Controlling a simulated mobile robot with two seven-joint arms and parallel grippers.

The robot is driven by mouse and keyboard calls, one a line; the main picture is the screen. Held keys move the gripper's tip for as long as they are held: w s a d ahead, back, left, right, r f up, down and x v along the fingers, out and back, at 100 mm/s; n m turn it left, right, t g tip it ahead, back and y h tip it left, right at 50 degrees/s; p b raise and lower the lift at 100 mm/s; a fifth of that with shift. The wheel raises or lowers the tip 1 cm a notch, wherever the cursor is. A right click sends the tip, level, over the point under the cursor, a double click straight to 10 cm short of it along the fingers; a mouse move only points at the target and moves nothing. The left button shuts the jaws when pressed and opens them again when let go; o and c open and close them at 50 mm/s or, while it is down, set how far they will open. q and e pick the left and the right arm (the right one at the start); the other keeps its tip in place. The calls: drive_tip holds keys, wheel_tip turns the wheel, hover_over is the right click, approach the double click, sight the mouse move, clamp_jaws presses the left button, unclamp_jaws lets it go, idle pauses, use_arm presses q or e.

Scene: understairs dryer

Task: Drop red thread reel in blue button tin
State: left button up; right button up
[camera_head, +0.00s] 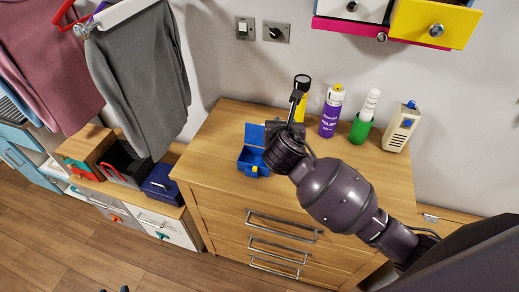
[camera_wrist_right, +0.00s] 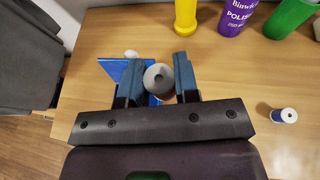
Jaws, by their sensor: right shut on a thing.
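The blue button tin (camera_head: 252,158) stands with its lid up on the left part of the dresser top. In the right wrist view the blue tin (camera_wrist_right: 118,68) shows behind and below the fingers, partly hidden. My right gripper (camera_wrist_right: 160,78) is shut on a reel (camera_wrist_right: 159,76), seen end-on with a pale round face and a centre hole; its thread colour is hard to tell. In the head view my right gripper (camera_head: 280,135) is beside and over the tin's right side, and hides the reel. Small dark tips at the bottom edge may be my left gripper (camera_head: 115,290).
A yellow item (camera_head: 303,108), purple polish can (camera_head: 331,112), green bottle (camera_head: 362,125) and cream device (camera_head: 401,128) stand along the back of the dresser (camera_head: 215,140). Another small reel (camera_wrist_right: 285,115) stands to the right. Dresser room is free at front left.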

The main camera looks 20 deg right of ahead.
wheel_tip(320, 180, down, 3)
drive_tip(key=w+a+m+g+h, duration=0.2)
drive_tip(key=m+h, duration=0.1)
drive_tip(key=m+g+h+b, duration=0.1)
drive_tip(key=m+b, duration=0.1)
drive_tip(key=b, duration=0.2)
hover_over(262, 153)
drive_tip(key=s+a, duration=0.1)
drive_tip(key=s, duration=0.2)
wheel_tip(262, 153, down, 6)
drive_tip(key=shift+s+a+f, duration=0.1)
drive_tip(key=shift+s, duration=0.05)
wheel_tip(262, 153, down, 2)
drive_tip(key=b, duration=0.3)
drive_tip(key=shift+f, duration=0.15)
drive_tip(key=shift+f+b, duration=0.25)
drive_tip(key=shift+b, duration=0.15)
drive_tip(key=shift+r, duration=0.1)
drive_tip(key=o, duration=1)
drive_tip(key=shift+c, duration=0.2)
